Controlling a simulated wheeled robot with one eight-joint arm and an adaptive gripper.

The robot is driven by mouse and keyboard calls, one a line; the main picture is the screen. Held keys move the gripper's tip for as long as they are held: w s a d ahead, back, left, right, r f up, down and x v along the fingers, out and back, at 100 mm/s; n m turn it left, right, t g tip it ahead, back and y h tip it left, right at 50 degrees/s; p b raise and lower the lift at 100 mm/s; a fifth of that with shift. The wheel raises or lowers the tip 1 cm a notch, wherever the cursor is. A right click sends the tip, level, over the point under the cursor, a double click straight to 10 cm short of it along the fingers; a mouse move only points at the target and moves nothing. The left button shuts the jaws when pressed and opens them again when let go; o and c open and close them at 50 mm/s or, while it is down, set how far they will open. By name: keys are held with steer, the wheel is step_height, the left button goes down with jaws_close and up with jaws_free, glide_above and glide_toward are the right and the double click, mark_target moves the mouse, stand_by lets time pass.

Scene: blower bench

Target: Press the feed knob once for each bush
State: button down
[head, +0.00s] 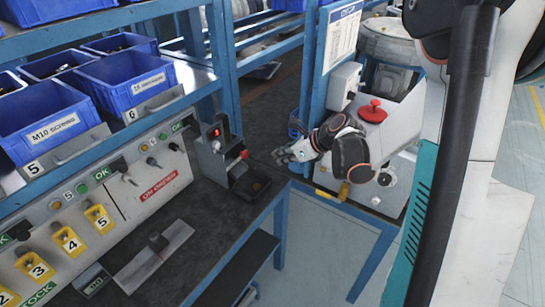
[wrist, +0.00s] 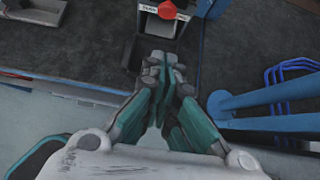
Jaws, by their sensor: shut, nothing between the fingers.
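The red feed knob (head: 244,154) sticks out from the front of a small grey dispenser (head: 211,160) on the dark bench. In the wrist view the knob (wrist: 167,10) is at the top, beside a small white label too small to read surely. Below it is a dark chute or tray (head: 257,186); I cannot make out a bush in it. My gripper (head: 282,156) is shut and empty, to the right of the knob and apart from it in the head view. In the wrist view its fingertips (wrist: 163,62) are below the knob.
The dispenser has a small red-lit display (head: 215,133). Blue bins (head: 45,115) and a panel with numbered yellow tags (head: 68,240) are at the left. A blue post (head: 312,85) stands behind my gripper. A grey box with a red knob (head: 372,111) is at the right.

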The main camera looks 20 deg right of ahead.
steer(key=w+a+r+b+x, duration=0.1)
steer(key=b+x, duration=0.3)
steer(key=x, duration=0.7)
steer(key=shift+w+r, duration=0.3)
steer(key=shift+w, duration=0.15)
steer(key=shift+a, duration=0.1)
